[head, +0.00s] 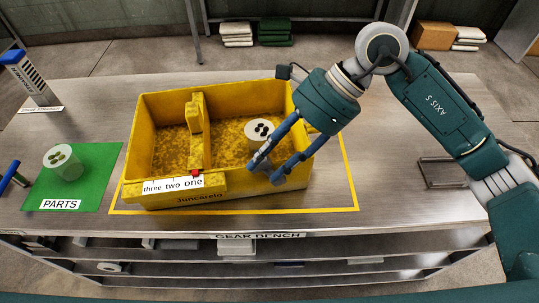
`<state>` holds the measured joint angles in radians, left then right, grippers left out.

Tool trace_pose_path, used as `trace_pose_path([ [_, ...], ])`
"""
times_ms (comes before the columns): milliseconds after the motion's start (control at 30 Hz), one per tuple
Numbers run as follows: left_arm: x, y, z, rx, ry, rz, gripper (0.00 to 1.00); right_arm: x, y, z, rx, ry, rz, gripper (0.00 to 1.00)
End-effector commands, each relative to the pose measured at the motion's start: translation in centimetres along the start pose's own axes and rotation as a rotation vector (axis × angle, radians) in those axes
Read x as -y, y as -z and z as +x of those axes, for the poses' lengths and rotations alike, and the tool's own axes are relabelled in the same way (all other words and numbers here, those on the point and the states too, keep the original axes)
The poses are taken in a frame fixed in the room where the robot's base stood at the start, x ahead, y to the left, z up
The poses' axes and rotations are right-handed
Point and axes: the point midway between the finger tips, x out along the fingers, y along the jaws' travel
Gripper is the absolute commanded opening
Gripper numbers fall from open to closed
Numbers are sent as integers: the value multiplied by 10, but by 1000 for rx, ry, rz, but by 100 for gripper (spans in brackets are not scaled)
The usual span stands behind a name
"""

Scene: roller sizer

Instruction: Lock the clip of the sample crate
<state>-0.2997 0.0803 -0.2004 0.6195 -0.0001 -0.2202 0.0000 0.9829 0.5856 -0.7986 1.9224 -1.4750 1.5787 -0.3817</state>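The yellow sample crate (147,125) stands on the bench inside a yellow outline, open at the top. A yellow divider (195,130) splits it into two compartments. A strip reading "three two one" (172,185) runs along its front left, with a small red piece (196,172) at the strip's right end. I cannot make out for sure which part is the clip. A white roller with dark dots (259,130) is in the right compartment, partly behind a finger. My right gripper (268,170) is over the crate's front right wall, fingers apart and empty; contact is unclear. My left gripper does not show.
A second dotted roller (63,163) stands on the green PARTS mat (100,180). A blue-topped canister (30,78) stands at the back left. A blue item (11,177) is cut off at the left edge.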

Motion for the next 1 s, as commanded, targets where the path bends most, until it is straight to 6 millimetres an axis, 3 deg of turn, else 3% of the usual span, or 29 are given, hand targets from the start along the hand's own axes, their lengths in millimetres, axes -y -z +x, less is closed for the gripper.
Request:
trace_pose_path([
  [267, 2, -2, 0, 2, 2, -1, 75, 0, -1, -6, 3, 1, -1, 37],
  [367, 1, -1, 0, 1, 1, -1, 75, 1, -1, -19, 3, 4, -1, 37],
  [700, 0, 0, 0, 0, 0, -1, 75, 1, 0, -90, 3, 4, 1, 37],
  [1000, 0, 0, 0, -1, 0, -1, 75, 0, 0, -120, 1, 0, 0, 37],
])
